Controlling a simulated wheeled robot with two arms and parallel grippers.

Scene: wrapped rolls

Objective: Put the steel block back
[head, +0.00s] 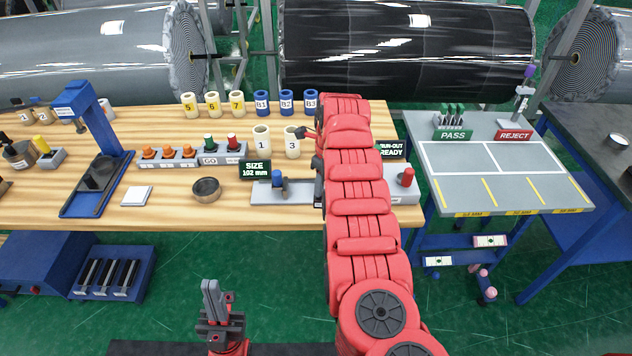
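I cannot pick out the steel block with certainty in the head view. A grey gauge base (297,195) with a blue post (278,182) stands at the table's front edge, partly covered by my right arm. My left gripper (213,292) points up at the bottom, in front of the table and away from everything on it. Its grey fingers look close together, but I cannot tell their gap. My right gripper (318,180) is over the table by the gauge. The red arm hides most of it, so its fingers and anything in them are unclear.
A grey PASS/REJECT table (500,170) stands to the right. Large wrapped rolls (410,50) lie behind.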

